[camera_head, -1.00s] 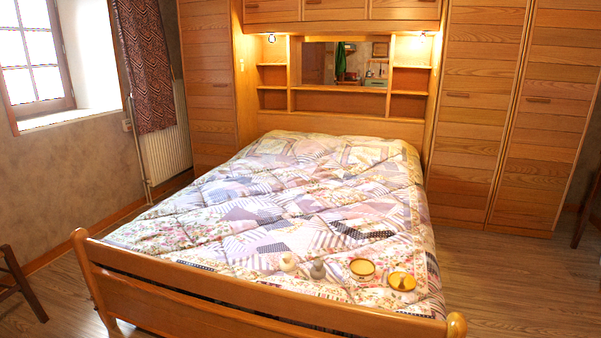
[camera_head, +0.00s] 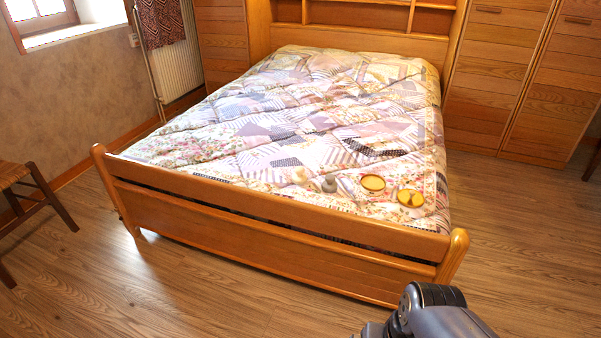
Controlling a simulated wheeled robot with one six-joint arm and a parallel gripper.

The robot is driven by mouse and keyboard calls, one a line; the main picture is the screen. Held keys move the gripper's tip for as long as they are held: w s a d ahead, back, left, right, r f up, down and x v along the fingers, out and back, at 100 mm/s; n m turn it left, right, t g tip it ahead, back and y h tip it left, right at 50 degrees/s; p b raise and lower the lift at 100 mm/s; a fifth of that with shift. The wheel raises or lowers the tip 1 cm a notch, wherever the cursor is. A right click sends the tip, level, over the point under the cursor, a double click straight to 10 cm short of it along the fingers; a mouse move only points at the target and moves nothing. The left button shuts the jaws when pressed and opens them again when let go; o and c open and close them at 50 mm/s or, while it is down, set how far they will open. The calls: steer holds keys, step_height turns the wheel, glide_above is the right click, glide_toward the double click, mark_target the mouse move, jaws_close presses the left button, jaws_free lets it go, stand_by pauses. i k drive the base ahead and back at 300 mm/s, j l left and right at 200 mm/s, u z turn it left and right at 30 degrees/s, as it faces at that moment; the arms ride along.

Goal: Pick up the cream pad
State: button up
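A small cream item (camera_head: 299,174) lies on the quilt near the foot of the bed, the leftmost in a loose row of small items. It is the best match for the cream pad, but it is too small to tell its exact shape. A small grey item (camera_head: 329,184) stands just right of it. Part of my dark arm shows at the bottom right, in front of the footboard and well apart from the items. No gripper fingers show.
Two round yellow dishes, one (camera_head: 373,183) and another (camera_head: 404,198) with something in it, sit to the right on the quilt (camera_head: 250,110). The wooden footboard (camera_head: 270,237) stands between my arm and the items. Wooden floor is clear in front; a chair (camera_head: 35,190) stands left.

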mark_target(299, 178)
steer(key=i+j+z, duration=0.2)
steer(key=i+j, duration=1.15)
steer(key=j, duration=0.15)
